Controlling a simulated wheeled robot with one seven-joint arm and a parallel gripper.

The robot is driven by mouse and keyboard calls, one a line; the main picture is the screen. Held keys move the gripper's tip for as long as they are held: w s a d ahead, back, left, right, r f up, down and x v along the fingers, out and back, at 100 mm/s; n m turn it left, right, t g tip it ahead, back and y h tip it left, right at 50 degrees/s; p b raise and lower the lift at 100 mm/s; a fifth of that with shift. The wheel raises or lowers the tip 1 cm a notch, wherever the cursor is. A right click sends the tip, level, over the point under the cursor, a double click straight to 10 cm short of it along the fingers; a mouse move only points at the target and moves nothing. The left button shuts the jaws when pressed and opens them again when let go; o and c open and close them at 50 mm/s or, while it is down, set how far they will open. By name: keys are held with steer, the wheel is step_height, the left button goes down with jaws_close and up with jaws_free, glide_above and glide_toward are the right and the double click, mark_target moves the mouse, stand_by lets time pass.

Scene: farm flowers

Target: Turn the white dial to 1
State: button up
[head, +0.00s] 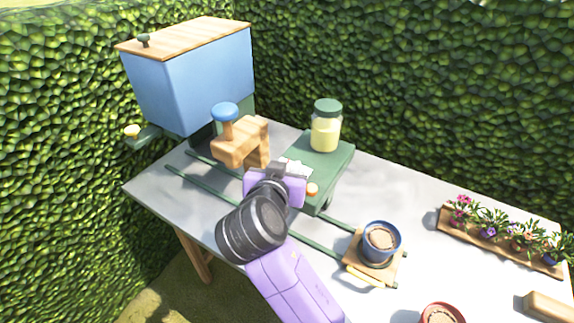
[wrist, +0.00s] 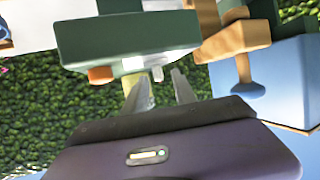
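A green cart (head: 331,160) stands on rails on the grey table. In the head view a small white piece (head: 293,167), which may be the white dial, shows at the cart's near left edge, partly hidden by my gripper (head: 281,172). In the wrist view, which looks upside down, the fingers of my gripper (wrist: 155,78) are apart, just short of the cart's green face (wrist: 120,42). A small white part (wrist: 158,74), possibly the dial, shows between the fingertips. I cannot tell whether they touch it, and no numbers are readable.
An orange knob (head: 312,190) sits right of my gripper on the cart. A jar (head: 325,128) stands on the cart. A wooden piece with a blue knob (head: 225,112) and a blue bin (head: 190,85) are left. A blue pot (head: 381,242) stands right. Hedges close the back.

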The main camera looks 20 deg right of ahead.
steer(key=v, duration=0.6)
stand_by(0.3)
